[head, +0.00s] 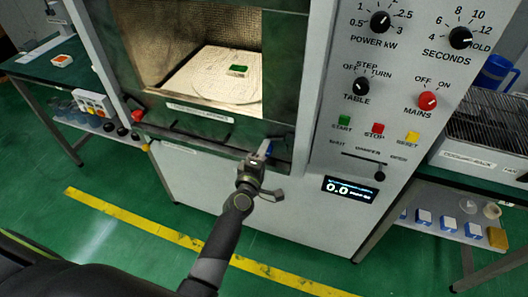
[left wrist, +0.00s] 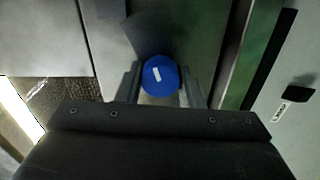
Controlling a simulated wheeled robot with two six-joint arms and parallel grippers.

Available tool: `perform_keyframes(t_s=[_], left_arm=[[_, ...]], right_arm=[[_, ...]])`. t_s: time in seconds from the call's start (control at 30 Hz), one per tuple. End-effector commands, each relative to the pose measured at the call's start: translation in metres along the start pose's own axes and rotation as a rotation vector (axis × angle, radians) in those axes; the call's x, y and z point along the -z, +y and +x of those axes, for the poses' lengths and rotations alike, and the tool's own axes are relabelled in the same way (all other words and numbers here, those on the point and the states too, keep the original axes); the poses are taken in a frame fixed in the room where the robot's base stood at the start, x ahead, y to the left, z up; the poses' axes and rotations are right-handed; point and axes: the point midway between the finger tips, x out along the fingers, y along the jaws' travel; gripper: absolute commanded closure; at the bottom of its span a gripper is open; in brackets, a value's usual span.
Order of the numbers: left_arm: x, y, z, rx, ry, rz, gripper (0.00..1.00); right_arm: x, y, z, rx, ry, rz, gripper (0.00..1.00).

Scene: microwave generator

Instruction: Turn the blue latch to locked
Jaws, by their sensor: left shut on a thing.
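The blue latch (head: 266,147) sits at the lower front of the microwave generator (head: 240,190), under the right end of the chamber opening. My left gripper (head: 259,160) reaches up to it from below, and its fingers partly cover it in the head view. In the left wrist view the latch shows as a round blue knob (left wrist: 153,82) with a short white mark, slightly tilted. My left gripper (left wrist: 160,85) has one finger on each side of the knob and is shut on it. My right gripper is not in view.
The chamber (head: 180,60) holds a pale round plate (head: 205,85) with a green-topped item (head: 237,70) on it. Right of it is a control panel with dials, buttons and a slider (head: 380,175). A display (head: 350,190) reads 0.0. Green floor with a yellow line lies in front.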

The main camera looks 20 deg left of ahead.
Motion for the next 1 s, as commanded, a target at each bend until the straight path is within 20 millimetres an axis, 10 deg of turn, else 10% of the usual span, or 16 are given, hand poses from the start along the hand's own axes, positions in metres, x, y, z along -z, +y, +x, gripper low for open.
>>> perform_keyframes(t_s=[1.0], left_arm=[[0.0000,0.0002,0.0003,-0.002,0.000,-0.247,0.89]], right_arm=[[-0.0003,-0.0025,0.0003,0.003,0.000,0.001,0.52]])
